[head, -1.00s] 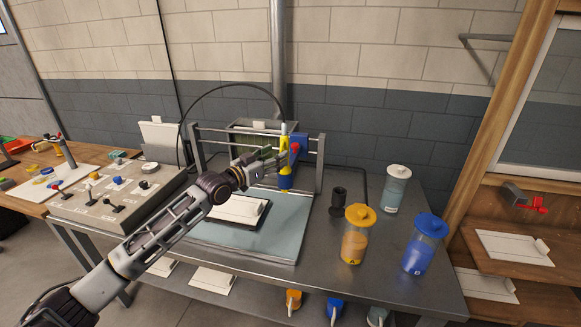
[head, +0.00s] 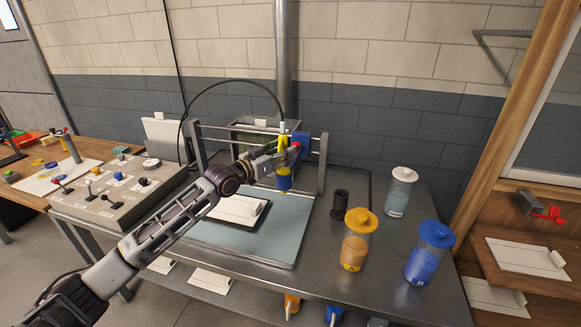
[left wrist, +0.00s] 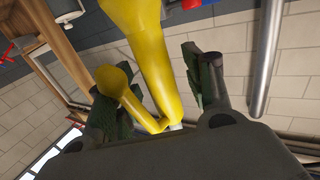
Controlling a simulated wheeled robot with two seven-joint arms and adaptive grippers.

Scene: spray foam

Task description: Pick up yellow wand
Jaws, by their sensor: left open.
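The yellow wand (head: 283,170) stands upright at the metal frame on the workbench. It has a blue lower end, and a black hose arches to its top. My left gripper (head: 279,157) reaches it from the left at mid-height and hides part of it. In the left wrist view the yellow wand (left wrist: 152,55) fills the space between the two fingers of my open left gripper (left wrist: 158,92). I cannot tell whether the fingers touch it. My right gripper is not in view.
A blue block (head: 301,146) sits on the frame just right of the wand. Below lies a tray (head: 283,232) with a white board (head: 238,209). Orange (head: 354,248) and blue (head: 424,262) containers stand to the right. A control panel (head: 122,190) is at the left.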

